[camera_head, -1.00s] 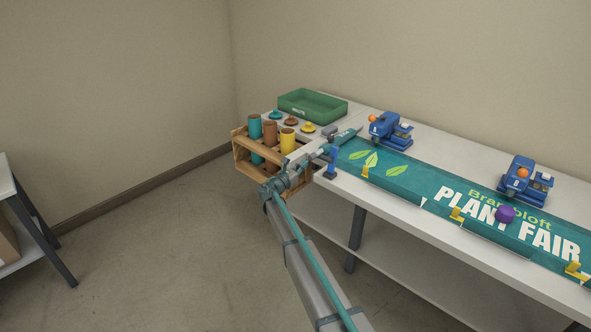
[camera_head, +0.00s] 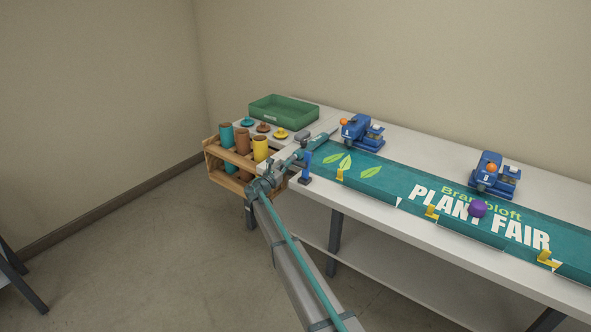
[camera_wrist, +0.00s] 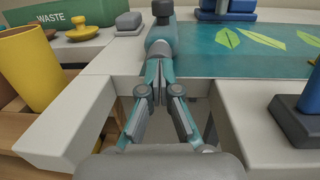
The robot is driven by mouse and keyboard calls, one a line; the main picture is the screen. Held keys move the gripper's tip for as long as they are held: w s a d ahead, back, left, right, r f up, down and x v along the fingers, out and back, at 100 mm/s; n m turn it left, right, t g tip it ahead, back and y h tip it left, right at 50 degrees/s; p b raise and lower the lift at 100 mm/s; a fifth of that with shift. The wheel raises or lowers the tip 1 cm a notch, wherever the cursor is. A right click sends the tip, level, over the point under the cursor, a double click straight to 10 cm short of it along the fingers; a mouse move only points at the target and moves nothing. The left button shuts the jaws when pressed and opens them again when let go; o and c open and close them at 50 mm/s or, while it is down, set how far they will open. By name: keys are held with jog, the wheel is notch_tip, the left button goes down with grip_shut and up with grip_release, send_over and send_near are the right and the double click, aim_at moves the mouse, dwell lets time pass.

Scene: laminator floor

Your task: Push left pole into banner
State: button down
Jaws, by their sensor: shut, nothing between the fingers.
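The teal left pole (camera_wrist: 163,30) lies beside the left end of the banner, with a grey rounded end (camera_wrist: 160,48) towards me in the wrist view. In the head view the pole (camera_head: 317,142) runs along the banner's left edge. The teal banner (camera_head: 380,182) lies flat on the table and carries leaf pictures and lettering. My gripper (camera_wrist: 158,76) is shut and empty, its fingertips right at the pole's near end. I cannot tell whether they touch. My gripper is small and partly hidden in the head view. How far the pole sits in the banner is unclear.
A blue post on a grey base (camera_wrist: 298,112) stands right of my gripper. A wooden rack (camera_head: 240,160) with coloured cylinders is at left. A green waste tray (camera_head: 284,112), small knobs and blue machines (camera_head: 362,132) stand behind.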

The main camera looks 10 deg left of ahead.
jog(key=shift+w+d+r, duration=0.1)
jog(key=shift+w, duration=0.15)
